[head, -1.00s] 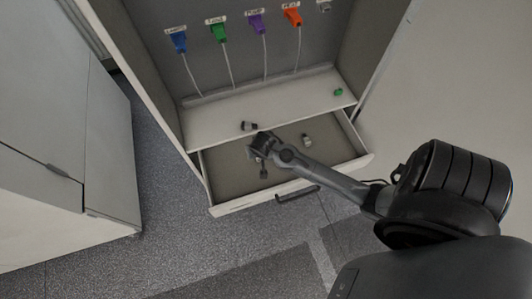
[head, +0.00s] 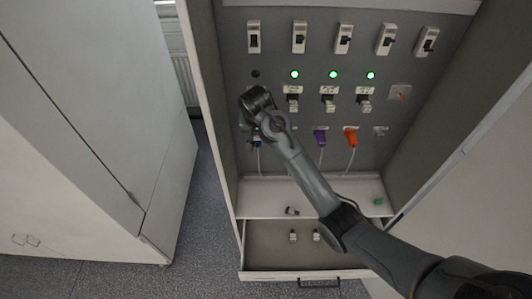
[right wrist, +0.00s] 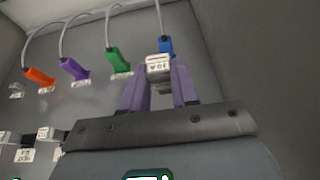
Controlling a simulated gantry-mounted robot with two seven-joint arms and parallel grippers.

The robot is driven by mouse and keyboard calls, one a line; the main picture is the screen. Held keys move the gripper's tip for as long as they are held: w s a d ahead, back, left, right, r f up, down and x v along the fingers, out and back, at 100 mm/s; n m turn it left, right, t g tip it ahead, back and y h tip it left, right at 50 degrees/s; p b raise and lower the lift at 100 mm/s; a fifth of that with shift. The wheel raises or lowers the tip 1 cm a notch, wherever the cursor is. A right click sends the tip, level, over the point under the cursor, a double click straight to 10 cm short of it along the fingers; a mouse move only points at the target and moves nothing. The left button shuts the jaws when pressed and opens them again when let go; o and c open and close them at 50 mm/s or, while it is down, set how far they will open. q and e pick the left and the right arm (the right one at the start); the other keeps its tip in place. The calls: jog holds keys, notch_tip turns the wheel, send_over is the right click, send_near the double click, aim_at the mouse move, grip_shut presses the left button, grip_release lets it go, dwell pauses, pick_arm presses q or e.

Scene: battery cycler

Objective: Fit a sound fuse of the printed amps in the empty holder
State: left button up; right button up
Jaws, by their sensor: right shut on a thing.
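My right gripper (right wrist: 160,92) is shut on a fuse (right wrist: 159,68), its white labelled end showing between the purple fingers in the right wrist view. The label is small and inverted; it may read 10 A. In the head view my right wrist (head: 258,100) is raised to the panel at the left end of the holder row and covers what is there, so the empty holder is hidden. Three filled holders (head: 328,98) show to its right. Two fuses (head: 293,235) (head: 316,235) stand in the open drawer, and another (head: 291,211) lies on the shelf. My left gripper is not in view.
An unlit lamp (head: 255,73) is above my wrist; three lit green lamps (head: 333,74) are to its right. Switches (head: 343,39) line the top. Blue (right wrist: 166,46), green (right wrist: 120,61), purple (right wrist: 74,69) and orange (right wrist: 39,77) plugs with cables hang nearby. The drawer (head: 318,274) juts out below.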

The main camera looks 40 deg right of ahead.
jog(key=r, duration=0.1)
jog(key=w+r, duration=0.1)
jog(key=r, duration=0.1)
jog(key=shift+r, duration=0.1)
jog(key=shift+w+d+r+p, duration=0.2)
jog(key=shift+r+p, duration=0.05)
jog(key=shift+p, duration=0.05)
jog(key=shift+w+d, duration=0.85)
jog(key=shift+w, duration=0.2)
jog(key=shift+w+d, duration=0.85)
jog(key=shift+w, duration=0.2)
jog(key=shift+w+d, duration=1)
jog(key=shift+w, duration=0.2)
dwell(2.2)
jog(key=o, duration=1.1)
jog(key=shift+c, duration=0.2)
jog(key=shift+r, duration=0.1)
